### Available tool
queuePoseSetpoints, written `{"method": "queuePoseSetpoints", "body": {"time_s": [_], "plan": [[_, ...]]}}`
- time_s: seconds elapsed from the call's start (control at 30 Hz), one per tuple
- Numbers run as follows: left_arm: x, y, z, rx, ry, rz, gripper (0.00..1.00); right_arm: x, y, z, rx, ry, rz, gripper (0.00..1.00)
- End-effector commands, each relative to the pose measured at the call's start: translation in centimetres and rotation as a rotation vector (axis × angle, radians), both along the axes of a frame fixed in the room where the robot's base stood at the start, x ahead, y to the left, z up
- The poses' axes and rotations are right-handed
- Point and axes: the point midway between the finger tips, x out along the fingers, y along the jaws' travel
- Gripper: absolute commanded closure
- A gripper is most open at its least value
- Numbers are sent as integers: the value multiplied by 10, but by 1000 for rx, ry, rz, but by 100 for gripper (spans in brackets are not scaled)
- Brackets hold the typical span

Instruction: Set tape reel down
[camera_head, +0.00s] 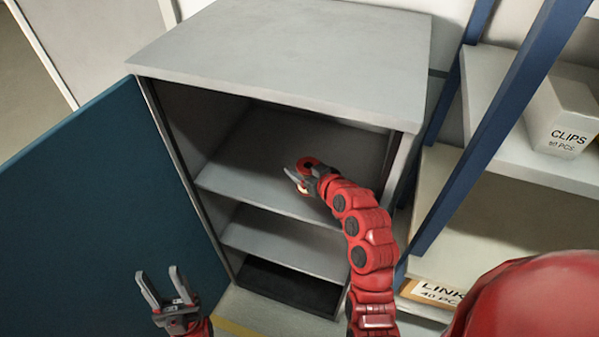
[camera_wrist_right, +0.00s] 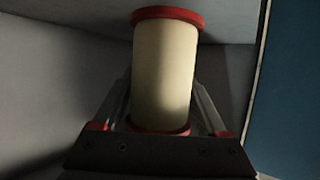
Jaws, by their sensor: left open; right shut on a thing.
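The tape reel (camera_wrist_right: 165,70) is a cream cylinder with a red rim at each end, seen large in the right wrist view. My right gripper (camera_head: 297,180) is shut on it, with a finger on either side. In the head view the gripper reaches into the open grey cabinet (camera_head: 290,55), over the front part of its upper shelf (camera_head: 250,185). The reel is mostly hidden there behind the gripper. I cannot tell whether the reel touches the shelf. My left gripper (camera_head: 158,274) is open and empty, low in front of the blue door.
The blue cabinet door (camera_head: 90,200) stands open on the left. The lower shelf (camera_head: 280,245) looks empty, and the upper shelf has bare room around my gripper. On the right is a rack with blue posts (camera_head: 505,100), a CLIPS box (camera_head: 563,115) and a LINK-labelled box (camera_head: 437,292).

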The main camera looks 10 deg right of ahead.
Motion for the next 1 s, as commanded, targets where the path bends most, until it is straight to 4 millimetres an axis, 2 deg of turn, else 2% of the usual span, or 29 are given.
{"method": "queuePoseSetpoints", "body": {"time_s": [0.17,0.4,0.77,0.8,0.9,1.0], "plan": [[0,0,7,0,0,0,50,0,0,-15,0,3,2,89],[0,0,16,0,0,0,50,0,1,-48,1,5,1,89],[0,0,10,0,0,0,50,0,0,-53,0,0,0,89],[0,0,12,0,0,0,50,0,0,-51,0,0,0,18],[0,0,12,0,0,0,50,0,0,-51,0,0,0,0],[0,0,12,0,0,0,50,0,0,-51,0,1,0,0]]}}
